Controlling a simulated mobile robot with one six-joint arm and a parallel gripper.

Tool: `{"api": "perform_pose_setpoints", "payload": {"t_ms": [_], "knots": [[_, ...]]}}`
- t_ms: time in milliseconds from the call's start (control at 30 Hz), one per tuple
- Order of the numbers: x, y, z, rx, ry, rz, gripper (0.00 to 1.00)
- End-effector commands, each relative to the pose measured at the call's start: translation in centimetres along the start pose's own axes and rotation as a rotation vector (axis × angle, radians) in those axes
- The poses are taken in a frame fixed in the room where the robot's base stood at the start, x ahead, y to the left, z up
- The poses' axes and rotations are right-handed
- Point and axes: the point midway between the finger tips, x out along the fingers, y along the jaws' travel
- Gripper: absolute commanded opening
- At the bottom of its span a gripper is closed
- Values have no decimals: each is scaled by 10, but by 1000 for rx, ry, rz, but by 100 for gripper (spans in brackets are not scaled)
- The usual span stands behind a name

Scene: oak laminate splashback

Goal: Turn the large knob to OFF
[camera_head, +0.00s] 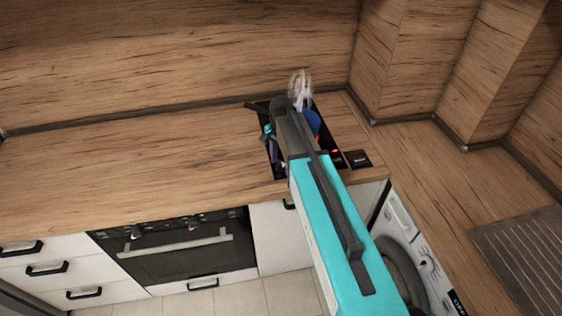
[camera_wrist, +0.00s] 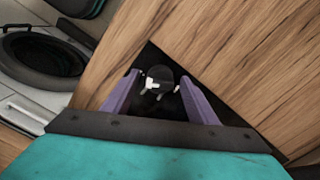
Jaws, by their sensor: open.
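In the wrist view, a dark round knob (camera_wrist: 160,74) with a whitish mark stands on a black panel (camera_wrist: 150,55). My gripper (camera_wrist: 158,82) is open, with one purple finger on each side of the knob in the picture. I cannot tell whether the fingers touch it or are still above it. No lettering is readable, so the knob's setting is unclear. In the head view, my teal arm reaches over a black panel (camera_head: 326,108) set in the wooden worktop and hides the knob and most of the gripper.
Pale steam or a whitish blur (camera_head: 300,88) shows beyond the arm. A blue object (camera_head: 312,122) is partly hidden beside it. Small dark pieces (camera_head: 358,159) lie at the worktop's right edge. An oven (camera_head: 190,250) and a washing machine (camera_head: 408,235) are below. The left worktop (camera_head: 120,165) is clear.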

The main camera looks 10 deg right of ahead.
Motion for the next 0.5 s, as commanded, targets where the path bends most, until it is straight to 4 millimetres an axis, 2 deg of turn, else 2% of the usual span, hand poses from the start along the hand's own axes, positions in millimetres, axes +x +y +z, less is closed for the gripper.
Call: {"api": "perform_pose_setpoints", "payload": {"t_ms": [200, 433, 500], "knots": [[0, 0, 0, -1, 0, 0, 51], [0, -1, 1, -2, 0, 0, 12], [0, -1, 2, -2, 0, 0, 12]]}}
